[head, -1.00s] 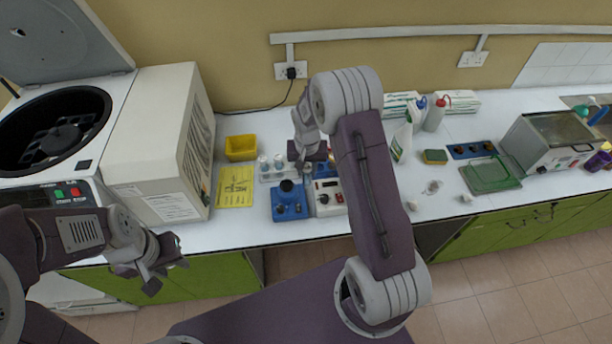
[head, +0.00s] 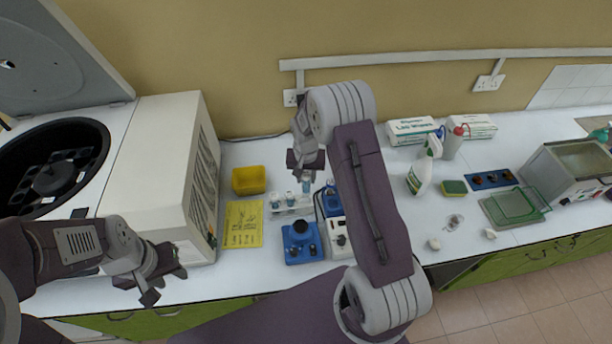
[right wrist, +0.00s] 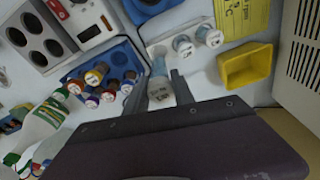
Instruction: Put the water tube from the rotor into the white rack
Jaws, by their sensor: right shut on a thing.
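My right gripper (right wrist: 161,88) is shut on a capped tube (right wrist: 159,92) with a dark-lettered label on its cap and a bluish body. In the head view the gripper (head: 305,172) holds the tube (head: 306,186) upright at the right end of the white rack (head: 290,206). I cannot tell whether its lower end is in a hole. Other white-capped tubes (right wrist: 182,43) stand in the rack. The centrifuge rotor (head: 58,178) shows in the open bowl at the left. My left gripper (head: 155,277) is open and empty near the counter's front edge.
A yellow bin (head: 249,180) and yellow sheet (head: 243,224) lie left of the rack. A blue device (head: 301,243) and a white device (head: 338,238) stand in front. A blue rack (right wrist: 104,78) of several capped vials is close beside. A spray bottle (head: 420,175) stands to the right.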

